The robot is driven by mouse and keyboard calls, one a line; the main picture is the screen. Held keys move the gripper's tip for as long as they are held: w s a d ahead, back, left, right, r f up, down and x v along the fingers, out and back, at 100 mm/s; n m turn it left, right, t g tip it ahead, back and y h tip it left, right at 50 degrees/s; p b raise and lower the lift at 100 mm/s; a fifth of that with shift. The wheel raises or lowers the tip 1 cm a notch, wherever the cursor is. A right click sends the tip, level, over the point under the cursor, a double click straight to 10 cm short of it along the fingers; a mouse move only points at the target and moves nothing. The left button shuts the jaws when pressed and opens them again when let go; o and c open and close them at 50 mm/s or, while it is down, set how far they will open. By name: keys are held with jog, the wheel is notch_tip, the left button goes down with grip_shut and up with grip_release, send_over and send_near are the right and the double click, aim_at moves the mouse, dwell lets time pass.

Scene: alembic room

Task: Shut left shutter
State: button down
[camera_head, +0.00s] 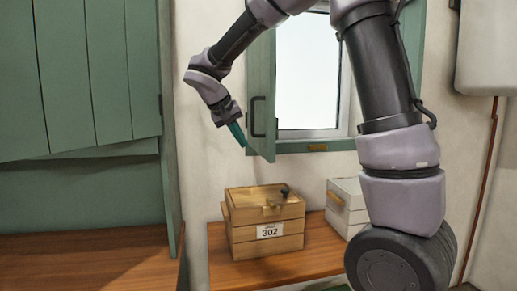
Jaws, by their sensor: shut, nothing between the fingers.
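The left shutter (262,95) is a narrow green panel with a dark handle (257,117). It stands swung out at the left side of the window (308,80), and the bright pane is uncovered. My gripper (240,136) has teal fingers and is shut and empty. It appears just left of the shutter's lower part, close to the handle. I cannot tell whether it touches the shutter. My arm hides the upper part of the window and much of its right side.
A wooden box labelled 302 (243,236) and a white box (345,190) stand on a wooden surface (320,250) below the window. A large green panelled cabinet (90,80) stands at left. A pale tank-like fixture (488,50) hangs at upper right.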

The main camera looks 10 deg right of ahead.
aim_at(265, 157)
jog(key=shift+w+d+f, duration=0.25)
jog(key=shift+d+f, duration=0.25)
jog(key=shift+d, duration=0.45)
jog(key=shift+w+d+f, duration=0.25)
jog(key=shift+d+f, duration=0.3)
jog(key=shift+d, duration=0.45)
jog(key=shift+w+d+f, duration=0.25)
jog(key=shift+d+f, duration=0.25)
jog(key=shift+d, duration=0.45)
jog(key=shift+d, duration=0.1)
